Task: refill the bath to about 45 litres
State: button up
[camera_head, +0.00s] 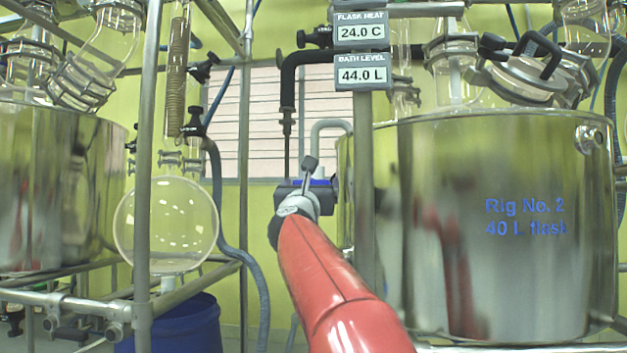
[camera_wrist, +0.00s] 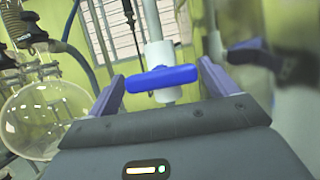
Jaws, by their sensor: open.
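The steel bath (camera_head: 480,260) stands at the right in the head view, marked "Rig No. 2 40 L flask". Its bath level display (camera_head: 361,75) reads 44.0 L. A blue valve handle (camera_wrist: 158,79) lies crosswise on a pale upright pipe (camera_wrist: 160,55) in the wrist view; a sliver of blue also shows in the head view (camera_head: 322,183). My gripper (camera_wrist: 163,84) is open, with one finger on each side of the handle. Small gaps seem to show between fingers and handle. In the head view my own arm hides most of my gripper (camera_head: 302,186).
A flask heat display (camera_head: 361,32) reads 24.0 C. A round glass flask (camera_head: 165,225) hangs at the left above a blue bucket (camera_head: 190,325). A second steel vessel (camera_head: 60,185) stands far left. Metal frame posts (camera_head: 146,200) and a grey hose (camera_head: 235,250) stand left of my arm.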

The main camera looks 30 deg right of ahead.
aim_at(312, 180)
jog(key=shift+w+d+r, duration=0.4)
jog(key=shift+w+r, duration=0.1)
jog(key=shift+w, duration=0.05)
jog(key=shift+w+d+r+p, duration=0.15)
jog(key=shift+w+d+p, duration=0.25)
jog(key=shift+w+p, duration=0.15)
jog(key=shift+c, duration=0.4)
jog(key=c, duration=0.6)
jog(key=shift+n, duration=0.3)
jog(key=n+y, duration=0.1)
jog(key=n, duration=0.1)
jog(key=shift+n+t, duration=0.3)
jog(key=shift+t, duration=0.1)
jog(key=shift+w+a+n+t+y+p, duration=0.1)
jog(key=shift+n+t+y+p, duration=0.15)
jog(key=shift+n+y, duration=0.8)
jog(key=shift+w+a+n+t+y+p, duration=0.15)
jog(key=shift+n+y+p, duration=0.25)
jog(key=shift+n, duration=1.15)
jog(key=shift+s+y, duration=0.1)
jog(key=shift+y, duration=0.15)
